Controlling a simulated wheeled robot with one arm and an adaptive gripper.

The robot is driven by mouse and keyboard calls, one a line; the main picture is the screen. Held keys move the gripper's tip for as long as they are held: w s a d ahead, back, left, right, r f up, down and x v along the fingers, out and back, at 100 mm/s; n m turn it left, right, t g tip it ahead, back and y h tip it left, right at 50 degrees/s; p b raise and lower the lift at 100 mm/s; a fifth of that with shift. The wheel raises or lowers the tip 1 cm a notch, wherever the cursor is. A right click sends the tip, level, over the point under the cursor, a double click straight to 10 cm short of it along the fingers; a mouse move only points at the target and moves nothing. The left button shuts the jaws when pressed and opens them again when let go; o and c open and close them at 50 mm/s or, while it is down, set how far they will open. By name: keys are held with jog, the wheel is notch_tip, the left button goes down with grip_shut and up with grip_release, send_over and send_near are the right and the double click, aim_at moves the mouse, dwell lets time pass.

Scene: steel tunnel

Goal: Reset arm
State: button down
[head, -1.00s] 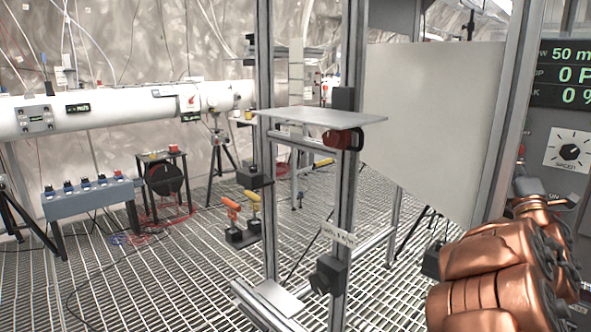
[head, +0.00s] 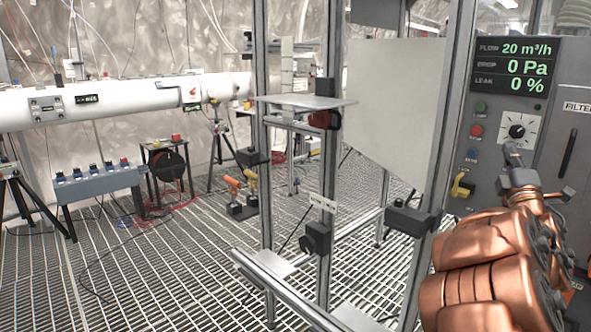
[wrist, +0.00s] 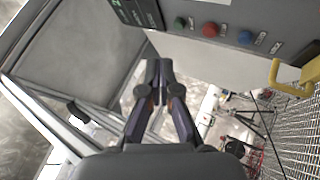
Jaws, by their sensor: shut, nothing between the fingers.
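My copper-coloured arm (head: 490,270) rises at the right of the head view. My gripper (head: 512,150) is at its top end, in front of the grey control panel (head: 545,215) and just below the black dial knob (head: 516,131) in the picture. Whether it touches the panel cannot be told from the head view. In the wrist view, the two dark fingers of my gripper (wrist: 159,70) are together with nothing between them. The panel's green (wrist: 180,22), red (wrist: 211,30) and blue (wrist: 246,37) buttons lie beyond the fingertips.
The panel display (head: 515,68) reads flow 20 m³/h, 0 Pa, leak 0 %. A yellow handle (head: 462,186) sticks out at the panel's lower left. A metal frame with a shelf (head: 305,101) and a pale plate (head: 395,110) stands left of my arm. Open grating floor lies farther left.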

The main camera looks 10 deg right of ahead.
jog(key=s+a+f+m+g+y+p, duration=0.2)
jog(key=s+a+m+g+p, duration=0.3)
jog(key=a, duration=0.3)
jog(key=s+a+f+m+g+y+p, duration=0.1)
jog(key=s+a+f+m+g+p, duration=0.1)
jog(key=s+a+m+g+p, duration=0.35)
jog(key=s+a+f+m+g+y+p, duration=0.25)
jog(key=a+m+g+p, duration=0.2)
jog(key=a+p, duration=0.5)
jog(key=s+a+r+g+y+p, duration=0.1)
jog(key=s+a+g+y+p, duration=0.1)
jog(key=s+a, duration=0.7)
jog(key=s+a+r+n+g+y+p, duration=0.1)
jog(key=s+a+g, duration=0.5)
jog(key=s, duration=0.9)
jog(key=a+y+p, duration=0.1)
jog(key=a+p, duration=0.1)
jog(key=a, duration=0.1)
jog(key=shift+a+g+p, duration=0.35)
jog(key=shift+g+p, duration=0.05)
